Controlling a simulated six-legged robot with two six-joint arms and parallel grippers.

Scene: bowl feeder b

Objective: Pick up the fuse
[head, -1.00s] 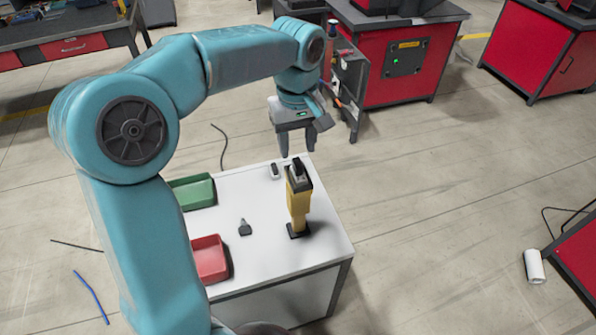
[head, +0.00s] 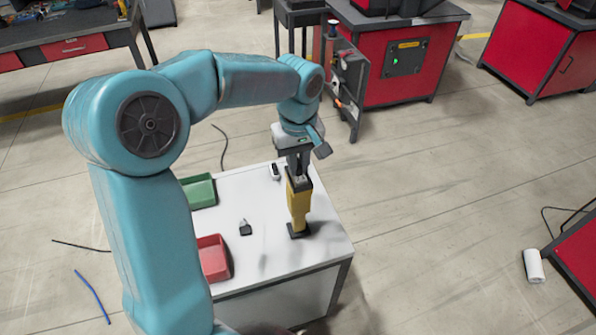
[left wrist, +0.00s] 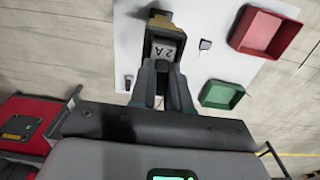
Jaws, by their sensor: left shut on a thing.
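The fuse (left wrist: 167,50) is a pale block marked "2A" in the left wrist view. It sits at the top of an upright yellow stand (head: 299,208) with a dark top and a dark foot, on the white table (head: 262,262). My left gripper (head: 299,170) points down over the stand's top; it also shows in the left wrist view (left wrist: 166,68). Its fingers are shut on the fuse, which is still at the stand's top. In the head view the fingers mostly hide the fuse. My right gripper is not in view.
A green bin (head: 200,204) and a red bin (head: 213,277) stand along the table's left side. A small dark part (head: 245,228) lies between the bins and the stand. Another small part (head: 275,171) lies near the back edge. The table's front right is clear.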

